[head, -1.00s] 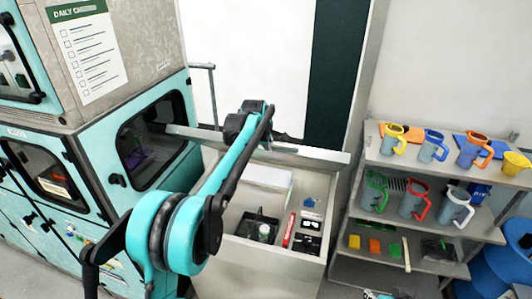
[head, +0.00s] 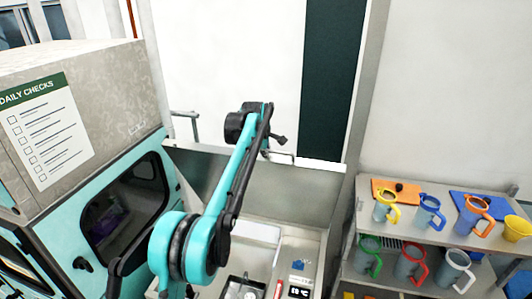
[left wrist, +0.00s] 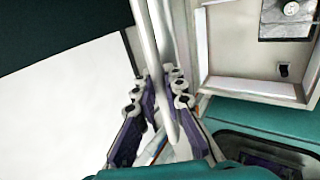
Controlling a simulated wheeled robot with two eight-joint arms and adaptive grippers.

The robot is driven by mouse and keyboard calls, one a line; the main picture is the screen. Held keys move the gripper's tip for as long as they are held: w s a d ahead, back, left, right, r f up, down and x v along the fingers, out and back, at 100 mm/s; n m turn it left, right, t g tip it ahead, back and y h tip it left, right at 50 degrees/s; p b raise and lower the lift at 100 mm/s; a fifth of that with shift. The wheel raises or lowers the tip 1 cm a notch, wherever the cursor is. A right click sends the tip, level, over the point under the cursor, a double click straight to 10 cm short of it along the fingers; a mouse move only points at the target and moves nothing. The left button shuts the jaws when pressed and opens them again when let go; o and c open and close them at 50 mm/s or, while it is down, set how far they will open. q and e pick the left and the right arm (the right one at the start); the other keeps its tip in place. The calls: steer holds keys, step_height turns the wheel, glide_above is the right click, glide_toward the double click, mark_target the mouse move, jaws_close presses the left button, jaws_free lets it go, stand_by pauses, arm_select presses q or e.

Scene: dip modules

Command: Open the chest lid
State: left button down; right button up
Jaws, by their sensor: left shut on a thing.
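The chest (head: 306,246) stands open in the middle of the head view, its inside showing at the bottom. Its grey lid (head: 300,193) stands raised along the back edge, with its broad face towards me. A pale handle bar (head: 282,155) shows at the lid's top edge. My left gripper (head: 276,142) is at this edge, its fingers small and partly hidden in the head view. In the left wrist view its purple-padded fingers (left wrist: 160,112) are on either side of a pale bar (left wrist: 150,50) and shut on it. My right gripper is in neither view.
Inside the chest lie a dark tray (head: 238,287), a red item (head: 279,290) and small things. A teal cabinet (head: 60,235) stands close on the left. A shelf rack (head: 425,236) with several mugs stands on the right. A wall is behind.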

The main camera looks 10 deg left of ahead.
arm_select(q)
steer(key=shift+w, duration=0.1)
steer(key=c, duration=1.6)
jaws_free()
steer(key=v, duration=1.2)
